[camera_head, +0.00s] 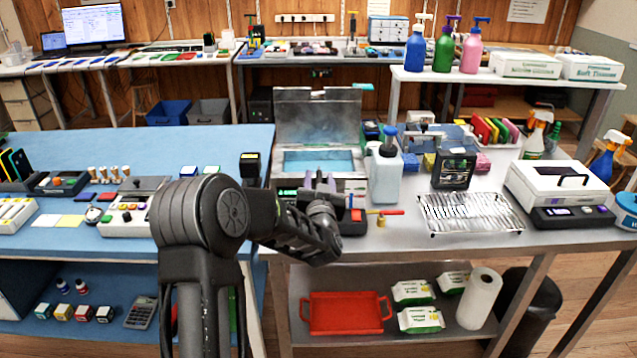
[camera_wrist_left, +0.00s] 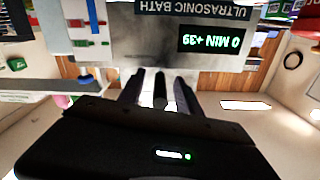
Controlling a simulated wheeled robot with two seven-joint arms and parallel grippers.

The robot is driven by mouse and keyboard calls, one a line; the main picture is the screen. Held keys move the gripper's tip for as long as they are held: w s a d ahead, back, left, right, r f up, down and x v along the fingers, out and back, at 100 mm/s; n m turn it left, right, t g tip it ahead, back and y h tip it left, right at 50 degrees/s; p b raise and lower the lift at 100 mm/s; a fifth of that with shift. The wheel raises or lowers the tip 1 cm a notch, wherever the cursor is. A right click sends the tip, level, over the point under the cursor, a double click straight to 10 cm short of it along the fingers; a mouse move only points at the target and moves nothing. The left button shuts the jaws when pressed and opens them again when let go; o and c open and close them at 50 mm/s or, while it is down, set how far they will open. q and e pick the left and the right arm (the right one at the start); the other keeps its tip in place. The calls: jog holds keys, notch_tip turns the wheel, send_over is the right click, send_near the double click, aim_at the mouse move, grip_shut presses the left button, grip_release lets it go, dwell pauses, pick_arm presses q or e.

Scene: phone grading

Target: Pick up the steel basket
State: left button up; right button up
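No steel basket can be clearly made out. A flat silver wire rack (camera_head: 470,213) lies on the steel table, right of centre. The ultrasonic bath (camera_head: 318,108) stands with its lid up, with blue liquid showing in its tank (camera_head: 318,161); part of the tank is behind my gripper. My left gripper (camera_head: 319,183) is in front of the bath's tank, near its front panel. In the left wrist view its two fingers (camera_wrist_left: 160,90) are spread apart, with a dark upright piece between them that I cannot identify. The bath's front panel (camera_wrist_left: 212,42) faces them. My right gripper is out of view.
A white jug (camera_head: 385,178) and a black container (camera_head: 453,168) stand right of the bath. A red-handled tool (camera_head: 385,212) lies near the table's front. A white machine (camera_head: 556,185) is at the right. The blue bench (camera_head: 130,160) lies to the left.

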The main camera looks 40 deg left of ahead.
pick_arm(q)
grip_shut()
dwell(1.3)
